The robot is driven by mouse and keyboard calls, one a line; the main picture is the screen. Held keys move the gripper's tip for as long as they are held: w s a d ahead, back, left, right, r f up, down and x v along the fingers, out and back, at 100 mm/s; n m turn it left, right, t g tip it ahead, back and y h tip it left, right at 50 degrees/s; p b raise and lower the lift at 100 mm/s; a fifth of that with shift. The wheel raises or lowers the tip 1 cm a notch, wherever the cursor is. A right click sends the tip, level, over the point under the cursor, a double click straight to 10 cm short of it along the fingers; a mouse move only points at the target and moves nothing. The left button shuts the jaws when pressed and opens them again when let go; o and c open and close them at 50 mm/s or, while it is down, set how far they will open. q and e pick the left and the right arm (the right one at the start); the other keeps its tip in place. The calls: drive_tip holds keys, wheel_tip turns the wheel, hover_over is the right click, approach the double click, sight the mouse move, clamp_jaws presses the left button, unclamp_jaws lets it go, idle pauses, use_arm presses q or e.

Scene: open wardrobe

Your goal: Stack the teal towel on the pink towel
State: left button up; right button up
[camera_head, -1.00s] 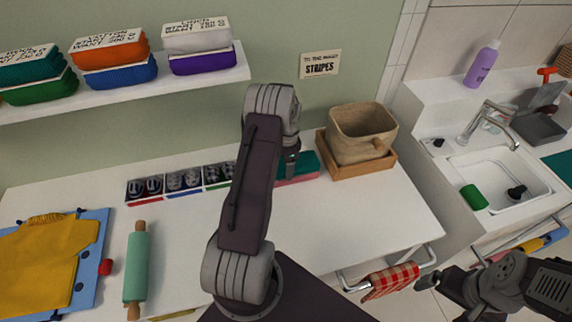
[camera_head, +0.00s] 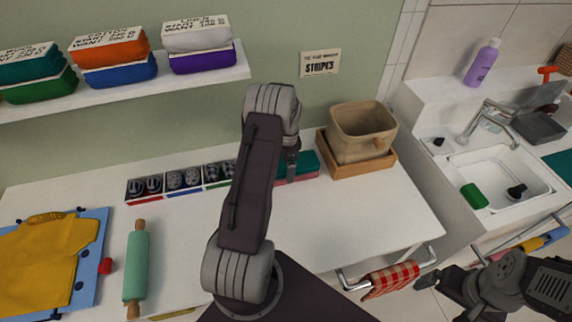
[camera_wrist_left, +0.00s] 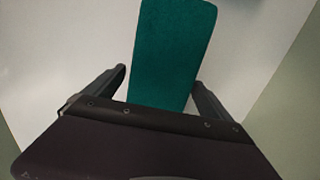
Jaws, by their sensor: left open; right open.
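The teal towel (camera_head: 307,161) lies folded on top of the pink towel (camera_head: 302,178) on the white counter, left of the basket. Their left part is hidden behind my left arm. My left gripper (camera_head: 290,172) is at the left part of the stack. In the left wrist view the teal towel (camera_wrist_left: 172,55) reaches in between the two spread fingers of the left gripper (camera_wrist_left: 158,82). The pink towel cannot be made out there. My right gripper (camera_head: 427,281) is open, low at the right near the red checked cloth, away from the towels.
A woven basket (camera_head: 362,131) in a wooden tray (camera_head: 365,168) stands right of the towels. Small compartments with rolled items (camera_head: 183,180) lie to the left. A shelf (camera_head: 120,88) with stacked cloths hangs above.

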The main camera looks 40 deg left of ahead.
use_arm(q)
drive_tip(key=shift+r, duration=0.1)
wheel_tip(320, 180, up, 9)
drive_tip(key=p, duration=0.7)
idle(0.4)
